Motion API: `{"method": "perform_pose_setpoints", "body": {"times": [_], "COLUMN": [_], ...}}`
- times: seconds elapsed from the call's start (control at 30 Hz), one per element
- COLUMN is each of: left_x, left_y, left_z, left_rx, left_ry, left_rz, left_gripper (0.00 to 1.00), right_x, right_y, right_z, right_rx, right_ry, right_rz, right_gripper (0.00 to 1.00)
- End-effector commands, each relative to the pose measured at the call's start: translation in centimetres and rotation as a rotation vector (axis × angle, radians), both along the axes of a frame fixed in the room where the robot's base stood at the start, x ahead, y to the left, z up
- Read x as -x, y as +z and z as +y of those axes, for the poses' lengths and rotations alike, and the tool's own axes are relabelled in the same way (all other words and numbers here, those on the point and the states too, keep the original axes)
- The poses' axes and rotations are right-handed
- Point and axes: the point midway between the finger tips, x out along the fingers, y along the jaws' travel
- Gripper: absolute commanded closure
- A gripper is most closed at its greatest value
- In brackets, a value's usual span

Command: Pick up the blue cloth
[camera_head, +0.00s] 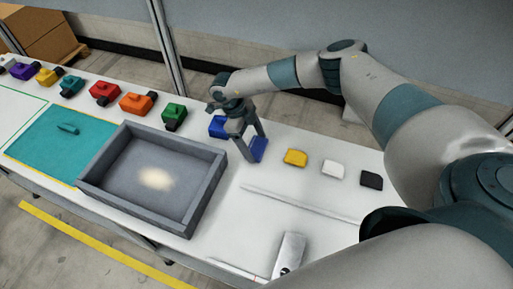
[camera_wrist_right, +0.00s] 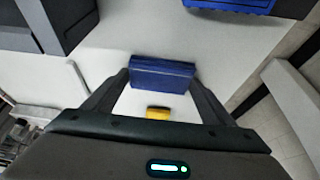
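The blue cloth (camera_head: 258,149) is a small blue pad between the fingers of my right gripper (camera_head: 252,145) in the head view. It looks tilted, and it appears raised off the white table. In the right wrist view the blue cloth (camera_wrist_right: 162,74) spans the space between both fingertips of the right gripper (camera_wrist_right: 162,78), which touch its two ends. The right gripper looks shut on it. My left gripper is not in view.
Yellow (camera_head: 295,157), white (camera_head: 333,169) and black (camera_head: 371,180) pads lie in a row to the right. A grey tray (camera_head: 207,190) stands at left, beside a teal mat (camera_head: 60,145). Several coloured parts line the back. A metal block (camera_head: 290,254) lies in front.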

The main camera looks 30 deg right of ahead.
Motion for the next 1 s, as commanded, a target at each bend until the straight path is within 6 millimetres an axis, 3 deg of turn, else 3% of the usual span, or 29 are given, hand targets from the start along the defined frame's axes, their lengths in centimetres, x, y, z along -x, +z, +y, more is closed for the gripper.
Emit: {"method": "perform_pose_setpoints", "body": {"times": [0.47, 0.77, 1.0], "left_x": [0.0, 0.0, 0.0], "left_y": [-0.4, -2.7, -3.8], "left_z": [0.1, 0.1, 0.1], "left_rx": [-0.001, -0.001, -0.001], "left_ry": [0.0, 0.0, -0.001], "left_rz": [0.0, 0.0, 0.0], "left_gripper": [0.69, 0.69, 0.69], "right_x": [0.0, -0.1, 2.9], "right_y": [0.4, 3.4, 5.5], "right_z": [0.0, 0.0, 0.4], "right_rx": [-0.001, -0.002, -0.002], "right_ry": [0.0, 0.002, 0.004], "right_rz": [-0.001, -0.005, -0.001], "right_gripper": [0.44, 0.44, 0.44]}}
